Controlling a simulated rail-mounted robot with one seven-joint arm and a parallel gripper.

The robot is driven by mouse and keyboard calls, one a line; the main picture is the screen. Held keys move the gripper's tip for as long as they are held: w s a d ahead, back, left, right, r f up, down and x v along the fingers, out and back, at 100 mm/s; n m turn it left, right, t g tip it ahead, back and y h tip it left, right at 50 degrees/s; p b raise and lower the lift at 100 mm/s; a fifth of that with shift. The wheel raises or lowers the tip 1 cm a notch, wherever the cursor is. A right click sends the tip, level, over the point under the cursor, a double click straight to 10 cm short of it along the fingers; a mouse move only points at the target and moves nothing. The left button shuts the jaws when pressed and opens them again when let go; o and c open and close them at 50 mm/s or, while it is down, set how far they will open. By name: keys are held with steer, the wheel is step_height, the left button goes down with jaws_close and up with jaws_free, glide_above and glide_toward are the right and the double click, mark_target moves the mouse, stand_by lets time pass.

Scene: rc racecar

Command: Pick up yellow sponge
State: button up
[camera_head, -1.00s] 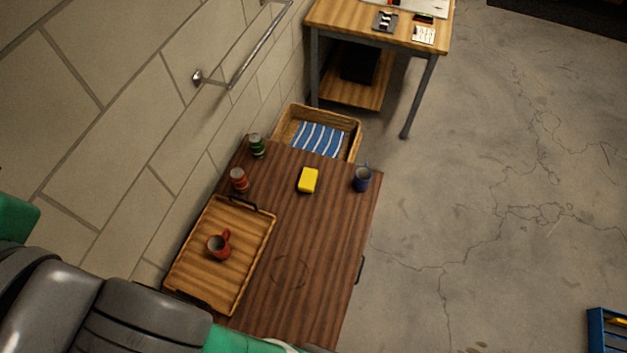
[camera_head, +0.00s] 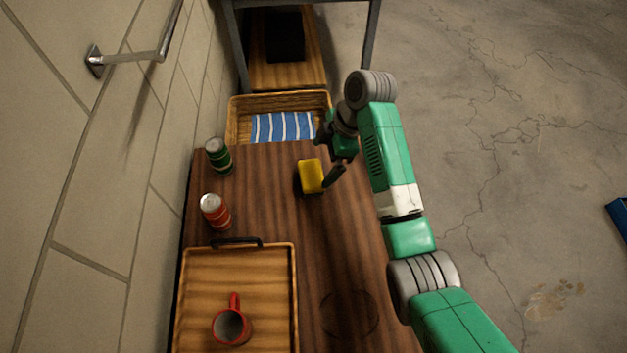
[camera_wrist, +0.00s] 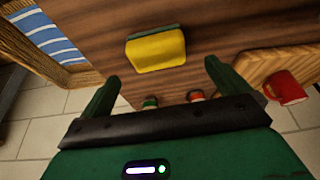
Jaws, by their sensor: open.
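The yellow sponge (camera_head: 311,176) lies on the dark wooden table near its far end. It also shows in the wrist view (camera_wrist: 157,51), with a dark green layer along its upper edge there. My gripper (camera_head: 329,163) is at the sponge's right side in the head view, tilted toward it. In the wrist view my gripper (camera_wrist: 162,71) is open and empty, with the sponge ahead of the gap between the two fingers. I cannot tell whether a finger touches the sponge.
A green can (camera_head: 219,157) and a red can (camera_head: 215,212) stand along the table's left edge. A wooden tray (camera_head: 262,262) holds a red mug (camera_head: 231,326). A basket (camera_head: 238,120) with a blue striped cloth (camera_head: 283,127) is beyond the table.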

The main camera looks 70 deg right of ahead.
mark_target(312, 173)
steer(key=shift+b+x, duration=0.4)
steer(key=shift+x, duration=0.7)
steer(key=b+x, duration=0.2)
steer(key=x, duration=0.3)
steer(key=shift+w+d+f, duration=0.1)
steer(key=shift+w+f, duration=0.1)
steer(key=c, duration=0.9)
